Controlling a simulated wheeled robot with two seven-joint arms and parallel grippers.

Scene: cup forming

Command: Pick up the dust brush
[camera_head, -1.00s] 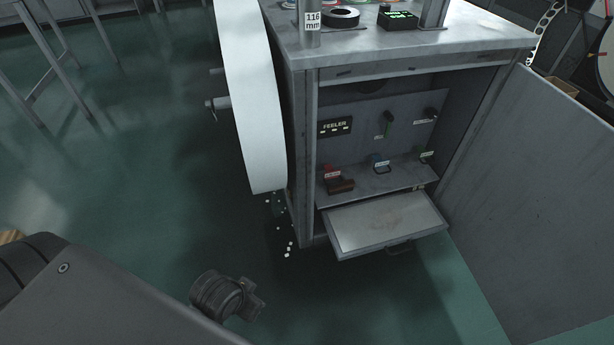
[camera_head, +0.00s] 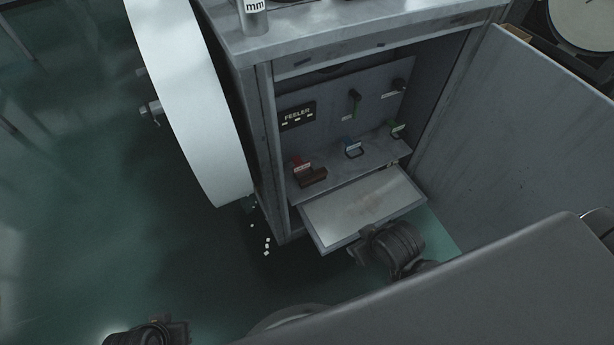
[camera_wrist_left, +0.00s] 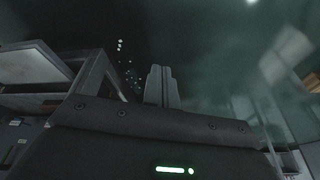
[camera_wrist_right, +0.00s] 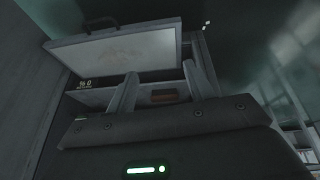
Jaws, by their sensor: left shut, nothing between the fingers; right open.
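A small brown wooden block, which looks like the dust brush (camera_head: 313,177), lies on the cabinet's shelf at the left front, by a red labelled item. It also shows in the right wrist view (camera_wrist_right: 164,97), between my spread fingers but farther off; its bristles cannot be made out. My right gripper (camera_wrist_right: 161,72) is open and empty. In the head view the right wrist is in front of the pulled-out drawer, lower right of the brush. My left gripper (camera_wrist_left: 158,72) is shut and empty, low over the floor at the bottom left of the head view.
The open drawer (camera_head: 350,212) juts out below the shelf. The cabinet door (camera_head: 510,130) stands open at the right. A large white wheel (camera_head: 185,100) is left of the cabinet. Blue (camera_head: 352,146) and green labelled items sit farther right on the shelf. White bits lie on the floor.

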